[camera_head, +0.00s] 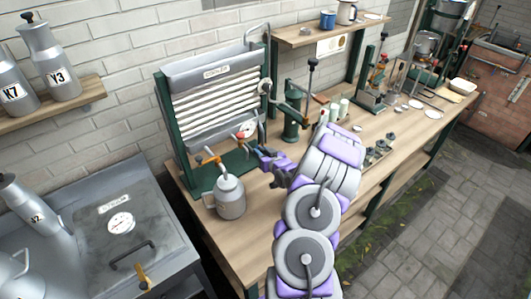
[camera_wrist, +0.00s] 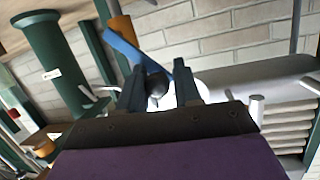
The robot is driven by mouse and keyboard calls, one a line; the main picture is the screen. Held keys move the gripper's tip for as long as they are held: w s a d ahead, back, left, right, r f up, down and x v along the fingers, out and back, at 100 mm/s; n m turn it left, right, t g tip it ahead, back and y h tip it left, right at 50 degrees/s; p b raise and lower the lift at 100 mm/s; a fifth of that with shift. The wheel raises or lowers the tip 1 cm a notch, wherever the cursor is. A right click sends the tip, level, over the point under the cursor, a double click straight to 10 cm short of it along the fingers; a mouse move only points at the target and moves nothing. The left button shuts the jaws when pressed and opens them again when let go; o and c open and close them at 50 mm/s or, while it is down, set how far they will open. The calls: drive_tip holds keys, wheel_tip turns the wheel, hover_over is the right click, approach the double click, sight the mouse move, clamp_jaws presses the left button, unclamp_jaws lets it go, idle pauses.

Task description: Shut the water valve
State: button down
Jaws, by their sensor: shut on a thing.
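My gripper (camera_head: 262,154) is at the right side of the ribbed cooler (camera_head: 215,95), just above the bench. In the wrist view its dark fingers (camera_wrist: 160,88) are shut on a blue lever (camera_wrist: 128,48), which runs up and left from between them beside an orange-brown fitting (camera_wrist: 122,27). I take this lever for the water valve's handle. A dark round knob (camera_wrist: 157,84) shows between the fingers. In the head view, my gripper hides the lever.
A grey metal can (camera_head: 230,198) stands on the bench in front of the cooler, close to my gripper. A green hand-press (camera_head: 292,118) stands to the right. Small metal parts (camera_head: 377,151) lie near my arm. A steel vat (camera_head: 125,225) is at left.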

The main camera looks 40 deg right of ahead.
wheel_tip(320, 180, down, 6)
drive_tip(key=a+n+t+h+b, duration=0.1)
drive_tip(key=a+n+h+b, duration=0.1)
drive_tip(key=n, duration=0.6)
drive_tip(key=shift+w+a+r+t+h, duration=0.2)
drive_tip(key=shift+w+a+t+h, duration=0.1)
drive_tip(key=shift+h, duration=0.2)
drive_tip(key=c, duration=0.9)
unclamp_jaws()
drive_tip(key=shift+w, duration=0.1)
drive_tip(key=shift+c, duration=0.2)
drive_tip(key=p+v, duration=0.1)
drive_tip(key=v, duration=0.6)
drive_tip(key=shift+s, duration=0.25)
